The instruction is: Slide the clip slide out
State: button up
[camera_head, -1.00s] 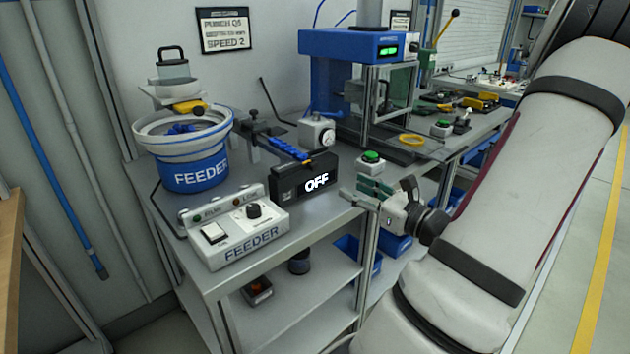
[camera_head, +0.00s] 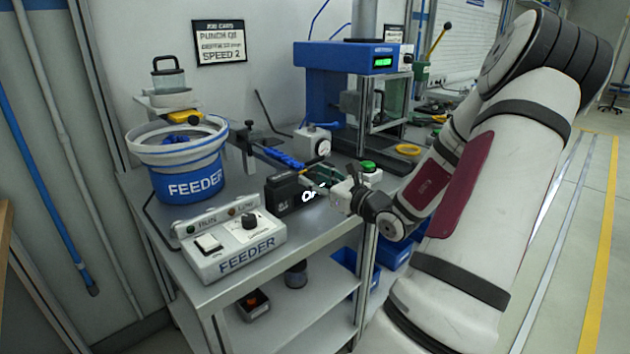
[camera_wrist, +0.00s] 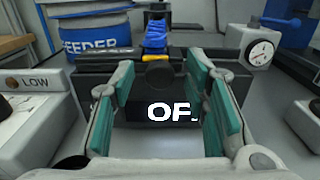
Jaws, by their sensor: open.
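A black box with white lettering (camera_head: 283,196) stands on the bench. A blue track (camera_head: 280,158) runs to it from the upper left. In the wrist view a dark round knob (camera_wrist: 158,74) shows at the near end of the blue track (camera_wrist: 154,38); it may belong to the clip slide, but I cannot tell for certain. My gripper (camera_head: 318,180) is at the right front of the box. In the wrist view my gripper (camera_wrist: 158,80) is open, with a teal-padded finger on each side of the knob, and holds nothing. The right finger covers part of the lettering.
The feeder control box (camera_head: 230,245) and blue feeder bowl (camera_head: 190,180) stand to the left. A dial gauge (camera_head: 314,140) and green button (camera_head: 368,168) stand close to my gripper. The blue press (camera_head: 335,80) rises behind.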

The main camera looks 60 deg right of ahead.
jog(key=shift+w, duration=0.15)
jog(key=shift+c, duration=0.2)
grip_shut()
jog(key=s+d+p, duration=0.2)
jog(key=d, duration=0.5)
jog(key=shift+d+p, duration=0.3)
jog(key=shift+d, duration=0.1)
jog(key=shift+r, duration=0.1)
jog(key=shift+o, duration=0.2)
grip_release()
jog(key=v, duration=1.2)
jog(key=shift+d, duration=0.1)
